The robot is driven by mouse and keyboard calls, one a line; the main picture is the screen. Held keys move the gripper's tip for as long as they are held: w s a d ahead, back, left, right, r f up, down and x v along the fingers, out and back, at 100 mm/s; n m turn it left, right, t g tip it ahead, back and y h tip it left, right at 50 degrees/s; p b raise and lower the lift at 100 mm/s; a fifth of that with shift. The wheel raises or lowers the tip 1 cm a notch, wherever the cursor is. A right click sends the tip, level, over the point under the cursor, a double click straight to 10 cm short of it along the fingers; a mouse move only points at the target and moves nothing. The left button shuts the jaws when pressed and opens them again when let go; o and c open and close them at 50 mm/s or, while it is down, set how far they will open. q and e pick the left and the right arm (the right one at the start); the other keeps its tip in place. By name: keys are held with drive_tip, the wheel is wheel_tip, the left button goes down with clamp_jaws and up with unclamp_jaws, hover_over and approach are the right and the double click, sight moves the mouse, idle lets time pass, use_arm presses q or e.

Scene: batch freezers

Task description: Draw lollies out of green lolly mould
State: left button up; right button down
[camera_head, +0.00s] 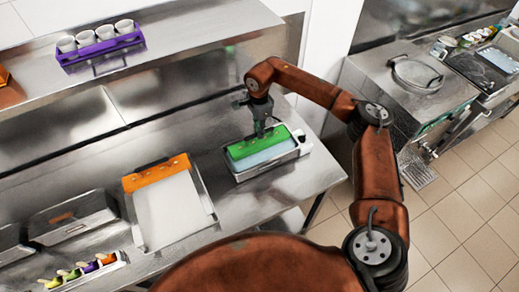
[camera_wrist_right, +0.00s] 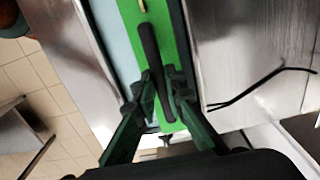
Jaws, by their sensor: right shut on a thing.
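The green lolly mould (camera_head: 250,151) lies in a metal tray (camera_head: 240,178) on the steel counter, with a pale blue strip along its near side. In the right wrist view its green top (camera_wrist_right: 178,40) fills the upper middle. A dark bar-like handle (camera_wrist_right: 149,45) lies over the green, and a pale stick tip (camera_wrist_right: 142,5) shows at the top edge. My right gripper (camera_head: 262,133) is over the mould, pointing down; in the wrist view its fingers (camera_wrist_right: 160,92) are shut on the dark handle. My left gripper is out of view.
An orange mould (camera_head: 157,173) with a white sheet sits in a tray to the left. Several coloured pieces with sticks (camera_head: 83,268) stand at the lower left. A purple rack (camera_head: 99,44) of white cups is on the shelf. Steel machines stand at right, beyond a tiled floor.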

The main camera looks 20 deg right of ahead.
drive_tip(key=shift+r+p, duration=0.3)
drive_tip(key=shift+r, duration=0.6)
drive_tip(key=shift+r+p, duration=1.8)
drive_tip(key=shift+r, duration=1.85)
